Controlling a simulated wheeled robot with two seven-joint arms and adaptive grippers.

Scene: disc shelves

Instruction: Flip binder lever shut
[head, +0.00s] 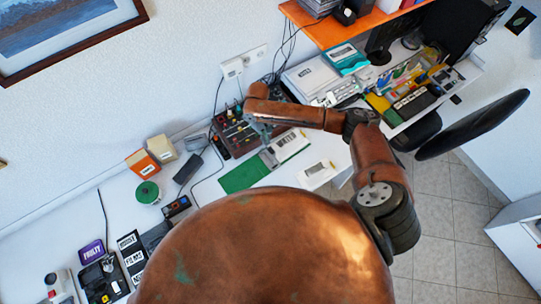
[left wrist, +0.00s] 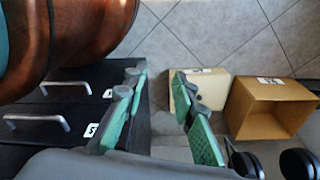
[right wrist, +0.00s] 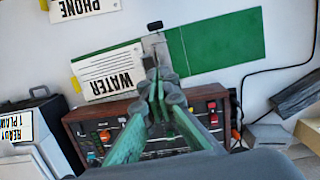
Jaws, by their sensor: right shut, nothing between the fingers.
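The binder lies open on the desk, with a bare green cover (right wrist: 225,45) and white sheets labelled WATER (right wrist: 108,73) beside it. Its green cover also shows in the head view (head: 243,176). A grey metal mechanism (right wrist: 154,42) sits at the spine between cover and sheets; the lever's position is hard to make out. My right gripper (right wrist: 156,76) is shut and empty, its fingertips at the near end of this mechanism. I cannot tell whether they touch it. My left gripper (left wrist: 159,73) is open and empty above the floor, away from the binder.
A brown control box (right wrist: 85,128) with knobs stands close to the right gripper. A white PHONE sheet (right wrist: 85,8) lies across from the binder. In the left wrist view are black drawers (left wrist: 60,110) and an open cardboard box (left wrist: 268,105) on tiles.

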